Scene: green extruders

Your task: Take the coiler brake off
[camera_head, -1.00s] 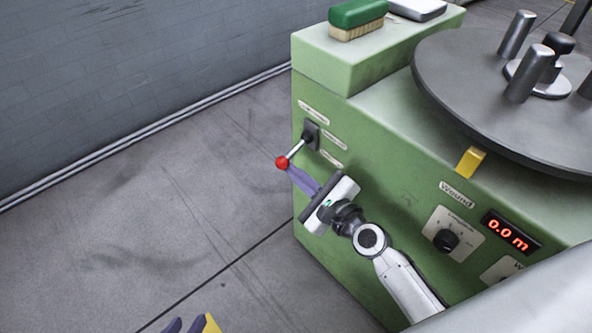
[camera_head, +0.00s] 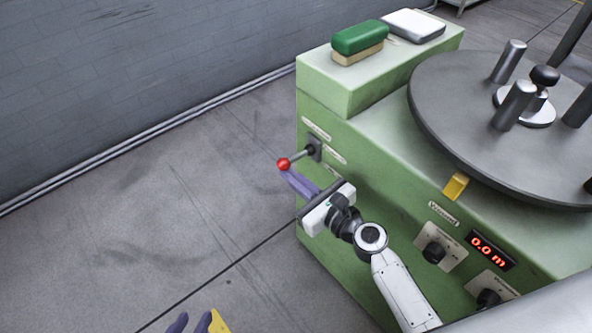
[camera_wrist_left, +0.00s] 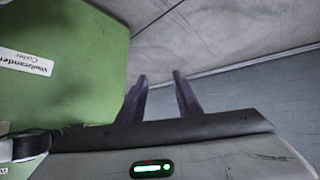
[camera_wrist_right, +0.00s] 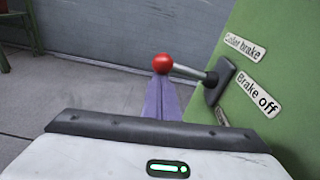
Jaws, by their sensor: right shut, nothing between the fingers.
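The coiler brake lever has a red ball knob (camera_head: 283,164) on a metal rod from a dark plate (camera_head: 314,148) on the green machine's side. In the right wrist view the knob (camera_wrist_right: 163,63) is at the left end of the rod (camera_wrist_right: 190,73). A "Coiler brake" label (camera_wrist_right: 242,46) and a "Brake off" label (camera_wrist_right: 258,94) flank the plate; a third is partly hidden. My right gripper (camera_head: 289,177) is shut, its purple fingertips (camera_wrist_right: 161,82) right at the knob, apparently touching it from below. My left gripper (camera_head: 192,321) is open and empty, fingers apart (camera_wrist_left: 160,78), away from the lever.
The green coiler (camera_head: 365,160) carries a grey disc (camera_head: 450,110) with posts. A green brush (camera_head: 360,38) lies on its raised block. A black knob (camera_head: 433,252) and a 0.0 m display (camera_head: 492,249) are on its front. Open floor (camera_head: 130,220) lies left, up to a grey wall (camera_head: 100,60).

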